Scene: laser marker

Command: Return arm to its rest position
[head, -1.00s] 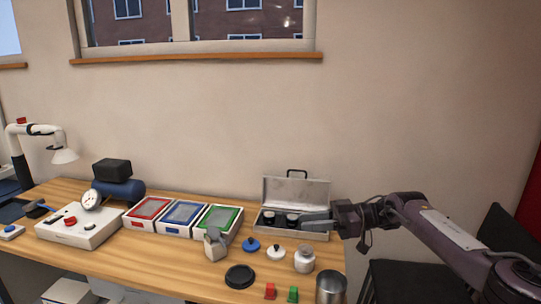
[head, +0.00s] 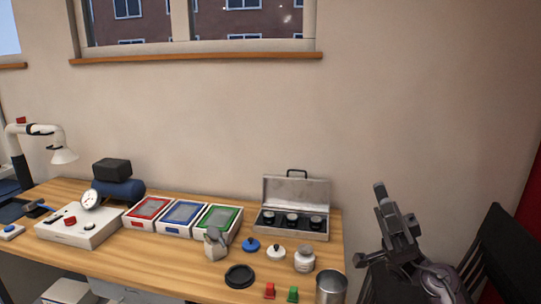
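My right arm comes in from the lower right, and its gripper (head: 384,198) points up, to the right of the table and clear of it. I see no object in it, but its fingers overlap from this angle, so I cannot tell how far apart they are. An open metal case (head: 322,222) stands at the table's back right with three dark-topped round items (head: 291,220) in a row inside. The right gripper is apart from the case. My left gripper is not in view.
The wooden table (head: 185,258) holds red, blue and green framed trays (head: 184,214), a grey pot (head: 215,243), a white jar (head: 304,260), a black disc (head: 239,276) and a metal cup (head: 331,288). A dark chair (head: 508,250) stands at the right. The wall side above the table is clear.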

